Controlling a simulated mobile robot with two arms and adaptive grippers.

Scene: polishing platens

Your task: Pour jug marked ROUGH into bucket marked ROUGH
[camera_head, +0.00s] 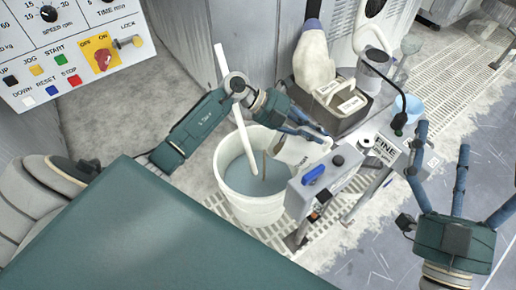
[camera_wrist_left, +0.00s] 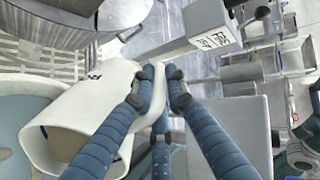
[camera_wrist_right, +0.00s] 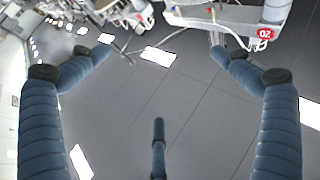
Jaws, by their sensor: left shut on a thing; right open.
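My left gripper (camera_head: 312,136) is shut on a white jug (camera_head: 290,152), with its fingers at the handle in the left wrist view (camera_wrist_left: 158,80). The jug is tipped over the right rim of the white bucket (camera_head: 240,206), its open mouth (camera_wrist_left: 60,135) towards the bucket. A thin brown streak (camera_head: 263,165) runs from the jug's mouth down to the grey liquid in the bucket. The jug's dark marking (camera_wrist_left: 93,77) is only partly visible and unreadable; I see no readable mark on the bucket. My right gripper (camera_head: 458,165) is open and empty, away at the right.
A white rod (camera_head: 247,145) slants over the bucket, close to my left arm. Right of the bucket stands a bench with a FINE label (camera_head: 385,150), a blue-handled part (camera_head: 313,175) and a labelled caddy (camera_head: 335,98). A control panel (camera_head: 70,50) is at upper left.

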